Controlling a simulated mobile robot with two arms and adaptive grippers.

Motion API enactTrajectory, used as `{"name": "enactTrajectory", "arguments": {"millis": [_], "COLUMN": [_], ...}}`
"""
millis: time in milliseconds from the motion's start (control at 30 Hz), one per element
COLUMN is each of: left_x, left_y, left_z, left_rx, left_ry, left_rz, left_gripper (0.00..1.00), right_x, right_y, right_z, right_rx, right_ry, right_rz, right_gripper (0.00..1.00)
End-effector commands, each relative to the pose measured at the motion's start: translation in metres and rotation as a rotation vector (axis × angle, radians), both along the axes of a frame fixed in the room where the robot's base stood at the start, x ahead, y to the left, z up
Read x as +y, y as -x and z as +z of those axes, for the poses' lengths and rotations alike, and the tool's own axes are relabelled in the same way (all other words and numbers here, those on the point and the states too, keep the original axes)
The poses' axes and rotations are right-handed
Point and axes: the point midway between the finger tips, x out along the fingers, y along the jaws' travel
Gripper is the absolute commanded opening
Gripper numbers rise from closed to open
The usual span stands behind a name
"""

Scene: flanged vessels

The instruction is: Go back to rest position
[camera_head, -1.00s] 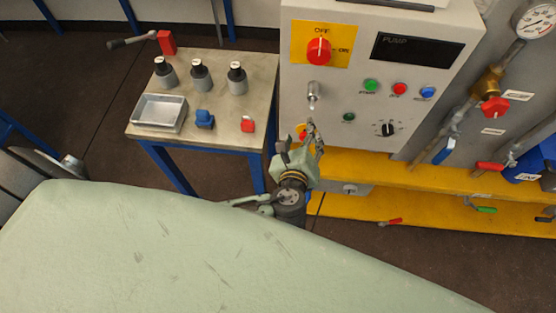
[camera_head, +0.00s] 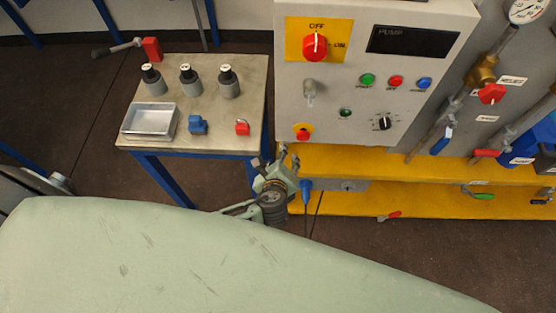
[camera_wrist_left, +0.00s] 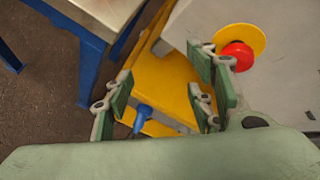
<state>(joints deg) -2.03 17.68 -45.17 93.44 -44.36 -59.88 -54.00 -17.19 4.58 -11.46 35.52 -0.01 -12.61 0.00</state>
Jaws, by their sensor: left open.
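My left gripper (camera_head: 272,160) is open and empty. It is in front of the yellow ledge, below and left of the control panel (camera_head: 350,60) and apart from it. Its spread fingers also show in the left wrist view (camera_wrist_left: 165,88), with nothing between them but the yellow ledge (camera_wrist_left: 165,75) behind. The red push button on a yellow disc (camera_head: 303,132) is above and right of the gripper; in the wrist view the button (camera_wrist_left: 237,56) is beyond the right finger. My right gripper is not in view.
A blue fitting (camera_head: 306,190) is close to the gripper's right. Valves and pipes (camera_head: 452,105) are at right.

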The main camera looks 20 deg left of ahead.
Motion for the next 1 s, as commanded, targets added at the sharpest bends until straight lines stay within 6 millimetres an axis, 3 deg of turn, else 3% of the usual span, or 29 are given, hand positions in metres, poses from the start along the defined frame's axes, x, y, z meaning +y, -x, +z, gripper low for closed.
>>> {"name": "enactTrajectory", "arguments": {"millis": [467,567,667,767,867,1000], "left_x": [0.0,0.003,0.013,0.027,0.042,0.059], "left_y": [0.0,0.004,0.016,0.043,0.083,0.153], "left_z": [-0.001,-0.016,-0.057,-0.12,-0.186,-0.267], "left_rx": [0.001,0.022,0.079,0.169,0.259,0.358], "left_ry": [0.0,0.024,0.1,0.234,0.395,0.62], "left_rz": [0.001,0.019,0.078,0.195,0.36,0.646], "left_gripper": [0.51,0.51,0.51,0.51,0.51,0.51], "right_x": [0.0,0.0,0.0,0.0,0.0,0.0], "right_y": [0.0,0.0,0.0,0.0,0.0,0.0], "right_z": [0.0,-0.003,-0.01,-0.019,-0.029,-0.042], "right_rx": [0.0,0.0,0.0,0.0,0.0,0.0], "right_ry": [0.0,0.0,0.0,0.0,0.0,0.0], "right_rz": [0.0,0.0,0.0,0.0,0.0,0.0], "right_gripper": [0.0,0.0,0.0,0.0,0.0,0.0]}}
